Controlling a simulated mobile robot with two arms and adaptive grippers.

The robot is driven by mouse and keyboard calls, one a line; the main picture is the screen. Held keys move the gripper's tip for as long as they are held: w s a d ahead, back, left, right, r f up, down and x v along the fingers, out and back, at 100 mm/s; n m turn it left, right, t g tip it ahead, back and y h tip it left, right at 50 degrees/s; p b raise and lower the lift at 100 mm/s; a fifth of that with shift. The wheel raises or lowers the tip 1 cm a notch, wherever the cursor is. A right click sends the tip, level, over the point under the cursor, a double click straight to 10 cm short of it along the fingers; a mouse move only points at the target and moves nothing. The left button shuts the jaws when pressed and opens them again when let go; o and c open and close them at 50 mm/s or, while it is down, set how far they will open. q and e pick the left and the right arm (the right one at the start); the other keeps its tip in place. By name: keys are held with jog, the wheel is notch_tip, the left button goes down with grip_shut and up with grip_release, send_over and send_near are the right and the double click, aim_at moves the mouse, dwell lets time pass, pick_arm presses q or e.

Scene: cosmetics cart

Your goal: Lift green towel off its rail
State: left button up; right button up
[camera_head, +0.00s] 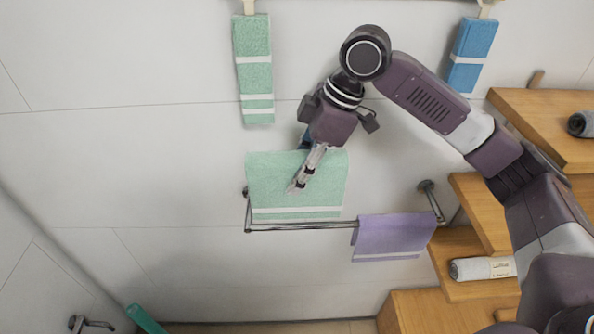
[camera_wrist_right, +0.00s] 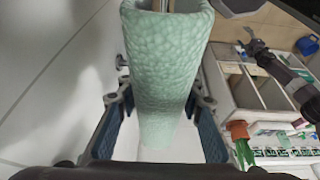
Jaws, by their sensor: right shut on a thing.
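The green towel (camera_head: 265,185), pale green with a white stripe near its lower edge, is in my right gripper (camera_head: 300,182). In the head view it shows above the metal rail (camera_head: 300,226), whose bar is visible just below the towel's lower edge. In the right wrist view the folded towel (camera_wrist_right: 165,75) fills the space between the fingers (camera_wrist_right: 160,125). Thin rods show at the top opening of its fold; I cannot tell whether they belong to the rail. My left gripper is not in view.
A purple towel (camera_head: 393,238) hangs over the right part of the rail. Another green towel (camera_head: 254,75) and a blue towel (camera_head: 472,48) hang on the wall above. Wooden shelves (camera_head: 480,310) with rolled towels stand at right. A white shelf unit (camera_wrist_right: 255,95) shows in the wrist view.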

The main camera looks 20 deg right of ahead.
dwell(0.3)
jog(key=shift+s+p, duration=0.1)
jog(key=shift+p, duration=0.2)
jog(key=s+a+p, duration=0.3)
jog(key=s+p, duration=0.1)
jog(key=s, duration=0.5)
jog(key=shift+s, duration=0.25)
